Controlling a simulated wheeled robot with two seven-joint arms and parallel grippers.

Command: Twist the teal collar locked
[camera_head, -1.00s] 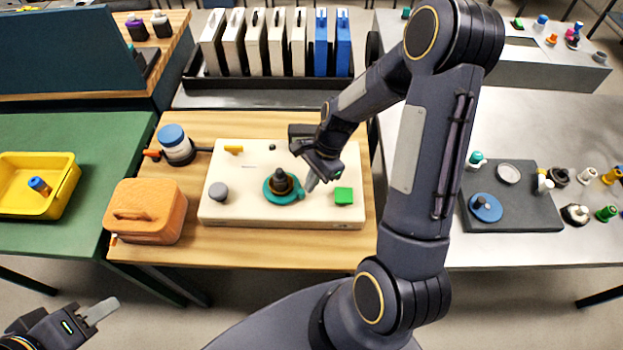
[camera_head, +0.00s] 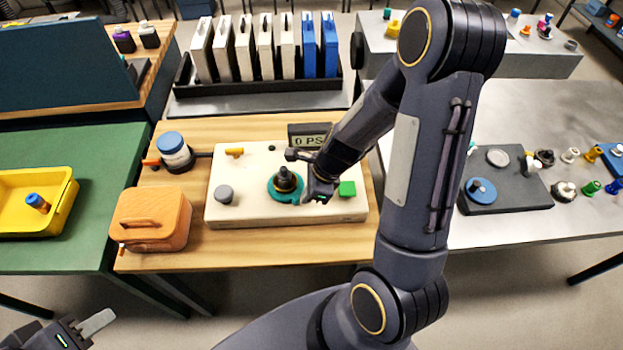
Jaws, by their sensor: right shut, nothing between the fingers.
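The teal collar (camera_head: 274,192) is a flat ring around the base of a dark, stepped fitting (camera_head: 284,178) on a cream board. My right gripper (camera_head: 318,198) points down just right of the collar, close to its right edge. Its fingers are shut with nothing between them. I cannot tell whether they touch the collar, and the collar's right side is partly hidden by the gripper. My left gripper (camera_head: 97,322) is at the lower left, far from the board; its finger opening cannot be made out.
A display (camera_head: 309,139) reading "0 PS" stands behind.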

